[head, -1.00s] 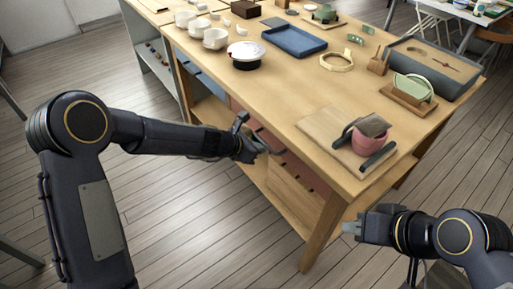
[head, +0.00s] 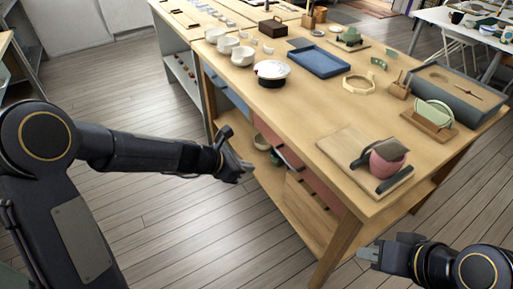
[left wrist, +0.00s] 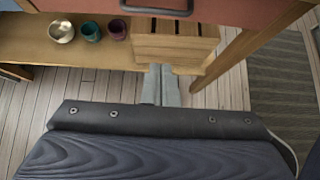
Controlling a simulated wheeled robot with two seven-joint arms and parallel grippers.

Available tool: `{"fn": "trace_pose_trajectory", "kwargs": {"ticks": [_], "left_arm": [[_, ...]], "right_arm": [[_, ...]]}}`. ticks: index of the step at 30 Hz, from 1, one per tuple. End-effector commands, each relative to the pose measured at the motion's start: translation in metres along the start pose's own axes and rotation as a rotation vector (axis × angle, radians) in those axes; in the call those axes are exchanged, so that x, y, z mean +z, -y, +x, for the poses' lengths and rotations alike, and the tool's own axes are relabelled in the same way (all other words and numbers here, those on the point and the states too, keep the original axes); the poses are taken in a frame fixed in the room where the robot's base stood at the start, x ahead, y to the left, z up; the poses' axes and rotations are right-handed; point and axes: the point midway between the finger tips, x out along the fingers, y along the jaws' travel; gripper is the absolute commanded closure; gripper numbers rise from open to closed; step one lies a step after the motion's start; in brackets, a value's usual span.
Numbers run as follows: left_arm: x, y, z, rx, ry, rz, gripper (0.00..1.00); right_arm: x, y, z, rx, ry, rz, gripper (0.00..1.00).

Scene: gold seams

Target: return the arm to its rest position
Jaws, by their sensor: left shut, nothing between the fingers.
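My left arm reaches in from the left in the head view. Its gripper (head: 240,169) is in the air beside the near left side of the wooden workbench (head: 300,112), below the tabletop level. In the left wrist view its fingers (left wrist: 161,85) are together with nothing between them, in front of the bench's lower shelf. My right gripper (head: 372,253) is at the lower right of the head view, off the bench's near end. It appears to hold nothing, but its finger gap is not clear.
The bench top carries a pink pot (head: 386,160) on a board, a blue tray (head: 319,62) and white cups. The lower shelf (left wrist: 110,50) holds a metal bowl (left wrist: 61,31), small cups and a slotted wooden block (left wrist: 175,42). Bare floor (head: 210,235) lies beneath my left arm.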

Motion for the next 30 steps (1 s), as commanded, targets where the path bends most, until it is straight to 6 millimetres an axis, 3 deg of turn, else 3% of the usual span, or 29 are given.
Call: {"fn": "trace_pose_trajectory", "kwargs": {"ticks": [5, 8, 11, 15, 18, 24, 30], "left_arm": [[0.000, 0.000, -0.003, 0.000, 0.000, 0.002, 1.00], [0.008, 0.001, -0.017, 0.003, 0.006, 0.060, 1.00], [0.027, 0.007, -0.056, 0.009, 0.015, 0.230, 1.00], [0.051, 0.032, -0.139, 0.012, 0.005, 0.636, 1.00], [0.055, 0.056, -0.195, 0.007, -0.032, 0.948, 1.00], [0.038, 0.108, -0.287, -0.039, -0.171, 1.523, 1.00], [0.005, 0.143, -0.340, -0.134, -0.337, 1.920, 1.00]], "right_arm": [[0.000, 0.000, 0.000, 0.000, 0.000, 0.000, 0.85], [-0.002, 0.002, -0.005, 0.000, 0.001, 0.000, 0.85], [-0.007, 0.007, -0.015, 0.000, 0.001, 0.000, 0.85], [-0.018, 0.016, -0.035, 0.000, 0.000, 0.000, 0.85], [-0.025, 0.023, -0.049, 0.000, 0.000, 0.000, 0.85], [-0.038, 0.035, -0.076, 0.000, 0.000, 0.000, 0.85], [-0.048, 0.043, -0.094, 0.000, 0.000, 0.000, 0.85]]}}
